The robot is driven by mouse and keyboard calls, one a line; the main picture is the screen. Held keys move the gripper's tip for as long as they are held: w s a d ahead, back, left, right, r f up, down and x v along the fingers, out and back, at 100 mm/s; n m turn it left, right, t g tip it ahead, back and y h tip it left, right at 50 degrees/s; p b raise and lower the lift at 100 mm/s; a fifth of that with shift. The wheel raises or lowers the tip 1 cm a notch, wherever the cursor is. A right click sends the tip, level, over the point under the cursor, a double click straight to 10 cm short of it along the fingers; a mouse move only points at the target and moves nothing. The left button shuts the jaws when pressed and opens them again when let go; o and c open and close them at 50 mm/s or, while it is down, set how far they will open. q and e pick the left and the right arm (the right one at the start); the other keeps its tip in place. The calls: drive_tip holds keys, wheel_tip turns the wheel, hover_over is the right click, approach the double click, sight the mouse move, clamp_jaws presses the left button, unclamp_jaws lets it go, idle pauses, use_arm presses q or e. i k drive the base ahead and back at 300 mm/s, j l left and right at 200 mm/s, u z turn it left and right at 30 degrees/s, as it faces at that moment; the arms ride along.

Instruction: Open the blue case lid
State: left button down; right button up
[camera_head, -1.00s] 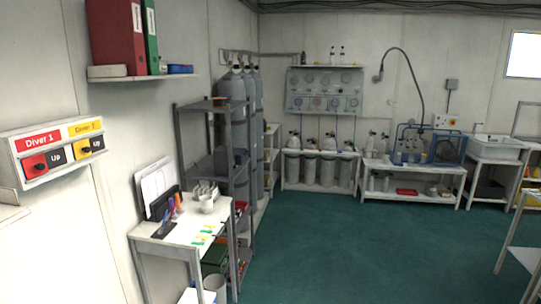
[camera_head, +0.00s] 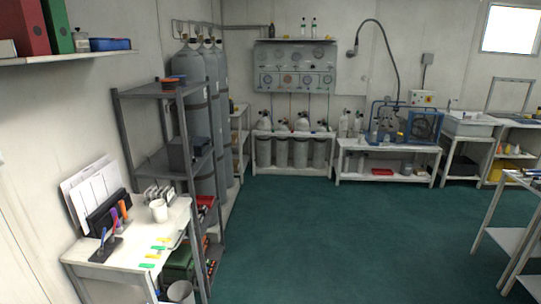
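No clearly recognisable blue case with a lid shows in the head view. A small flat blue box (camera_head: 110,44) sits on the wall shelf at the upper left, beside the binders; I cannot tell whether it is a case or has a lid. A blue frame (camera_head: 424,125) stands on the far white bench at the right. Neither of my grippers is in view.
A white table (camera_head: 525,205) is at the right edge. The green floor (camera_head: 350,235) between is clear.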

sight(198, 143)
drive_tip(key=i, duration=1.65)
drive_tip(key=i+u, duration=0.3)
drive_tip(key=i, duration=0.15)
drive_tip(key=i+l+u, duration=0.1)
drive_tip(key=i+u, duration=0.15)
drive_tip(key=i, duration=0.2)
drive_tip(key=i+l+u, duration=0.15)
drive_tip(key=i+u, duration=0.15)
drive_tip(key=i, duration=0.15)
